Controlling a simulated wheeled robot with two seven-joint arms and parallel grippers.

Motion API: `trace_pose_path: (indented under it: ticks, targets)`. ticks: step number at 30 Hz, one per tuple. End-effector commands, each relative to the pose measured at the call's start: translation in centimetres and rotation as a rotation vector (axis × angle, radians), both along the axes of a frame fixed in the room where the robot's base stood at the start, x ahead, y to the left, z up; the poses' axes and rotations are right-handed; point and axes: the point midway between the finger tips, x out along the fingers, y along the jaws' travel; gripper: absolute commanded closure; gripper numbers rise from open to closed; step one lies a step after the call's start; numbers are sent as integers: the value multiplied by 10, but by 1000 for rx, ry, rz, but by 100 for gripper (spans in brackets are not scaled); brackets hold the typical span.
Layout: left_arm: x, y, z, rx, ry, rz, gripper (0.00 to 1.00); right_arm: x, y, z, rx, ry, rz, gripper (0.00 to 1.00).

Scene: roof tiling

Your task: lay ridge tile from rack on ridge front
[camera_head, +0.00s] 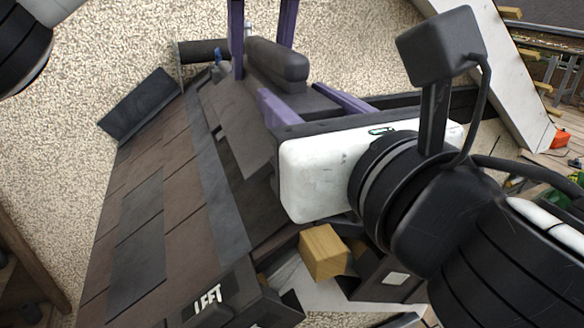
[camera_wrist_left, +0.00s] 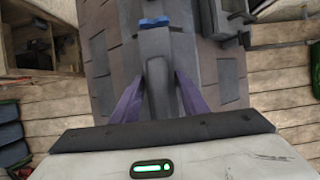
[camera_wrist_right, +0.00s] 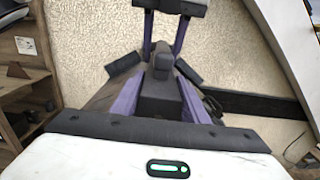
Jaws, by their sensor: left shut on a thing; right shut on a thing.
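A long dark grey ridge tile (camera_head: 278,62) with a rounded top lies along the ridge line of the brown-and-grey slated roof (camera_head: 150,215). The purple fingers of my left gripper (camera_head: 262,55) come down on either side of it from above. They are shut on the tile (camera_wrist_left: 157,70) in the left wrist view. My right gripper (camera_head: 292,94), with its white palm, is shut on a dark tile part (camera_wrist_right: 160,95) at the nearer end. I cannot tell whether both grippers hold one tile. Its underside is hidden, so contact with the ridge is unclear.
A dark slab (camera_head: 142,104) juts out at the roof's far left edge. A dark tube-like piece (camera_head: 203,50) and a small blue part (camera_head: 217,57) are near the far ridge end. A wooden block (camera_head: 323,251) and a holder marked LEFT (camera_head: 208,299) are in front.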

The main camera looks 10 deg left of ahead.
Motion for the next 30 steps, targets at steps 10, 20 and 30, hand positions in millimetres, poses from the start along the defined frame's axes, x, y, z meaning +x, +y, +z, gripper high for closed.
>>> trace_pose_path:
  ticks: [10,20,30]
  targets:
    - [0,3,-4,4,-1,4,100,3,-3,-3,2,-3,-13,100]
    - [0,3,-21,4,-1,4,100,3,-3,-21,2,-3,-13,100]
    - [0,3,-40,4,-1,3,100,3,-3,-40,3,-4,-13,100]
